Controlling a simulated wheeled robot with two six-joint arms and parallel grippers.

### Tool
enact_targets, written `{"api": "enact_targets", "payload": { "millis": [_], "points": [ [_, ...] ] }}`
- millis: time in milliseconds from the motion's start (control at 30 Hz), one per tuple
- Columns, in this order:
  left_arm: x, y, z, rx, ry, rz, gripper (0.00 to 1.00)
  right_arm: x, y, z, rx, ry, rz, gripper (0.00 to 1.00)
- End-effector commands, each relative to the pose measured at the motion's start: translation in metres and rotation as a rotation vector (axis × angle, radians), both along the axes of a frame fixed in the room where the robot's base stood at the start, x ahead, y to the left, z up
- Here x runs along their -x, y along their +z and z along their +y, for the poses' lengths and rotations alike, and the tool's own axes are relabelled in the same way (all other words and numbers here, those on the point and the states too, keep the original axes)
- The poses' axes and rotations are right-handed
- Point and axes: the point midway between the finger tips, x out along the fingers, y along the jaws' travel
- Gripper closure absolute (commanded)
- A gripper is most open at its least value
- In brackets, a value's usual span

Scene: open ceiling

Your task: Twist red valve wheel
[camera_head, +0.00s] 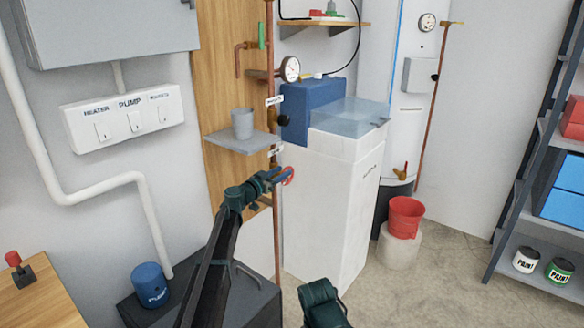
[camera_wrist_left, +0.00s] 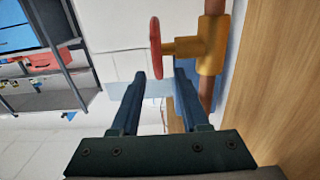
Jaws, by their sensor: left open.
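The red valve wheel (camera_head: 288,175) is on the copper pipe (camera_head: 276,235) beside the white cabinet. In the left wrist view the wheel (camera_wrist_left: 155,48) shows nearly edge-on, on a stem from a brass valve body (camera_wrist_left: 211,47). My left gripper (camera_head: 276,178) is right by the wheel in the head view and partly covers the valve. In the wrist view its two blue fingers (camera_wrist_left: 160,77) are apart with nothing held between them. The wheel appears just beyond the fingertips; contact cannot be made out.
A grey shelf (camera_head: 243,144) with a grey cup (camera_head: 242,123) is above my left gripper. The white cabinet (camera_head: 328,220) is close on the right. A red bucket (camera_head: 404,217) and a dark shelf rack (camera_head: 510,190) stand farther right, with open floor between.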

Motion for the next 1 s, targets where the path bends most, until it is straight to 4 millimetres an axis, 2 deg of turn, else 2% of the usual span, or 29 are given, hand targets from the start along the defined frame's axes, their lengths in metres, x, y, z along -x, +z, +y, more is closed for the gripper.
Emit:
{"api": "enact_targets", "payload": {
  "millis": [33,100,300,500,800,867,1000],
  "points": [
    [-0.012,0.000,-0.007,0.000,-0.002,0.000,0.55,0.000,0.000,0.000,0.000,0.000,0.000,0.50],
    [-0.022,0.000,-0.015,0.000,-0.002,0.000,0.55,0.000,0.000,0.000,0.000,0.000,0.000,0.50],
    [-0.043,0.000,-0.031,0.000,-0.002,0.000,0.55,0.000,0.000,0.000,0.000,0.000,0.000,0.50],
    [-0.052,0.000,-0.038,0.000,0.000,0.000,0.55,0.000,0.000,0.000,0.000,0.000,0.000,0.50],
    [-0.053,0.000,-0.039,0.000,0.000,0.000,0.55,0.000,0.000,0.000,0.000,0.000,0.000,0.50],
    [-0.053,0.000,-0.039,0.000,0.000,0.000,0.62,0.000,0.000,0.000,0.000,0.000,0.000,0.50],
    [-0.053,0.000,-0.039,0.000,0.000,0.000,0.87,0.000,0.000,0.000,0.000,0.000,0.000,0.50]
  ]
}}
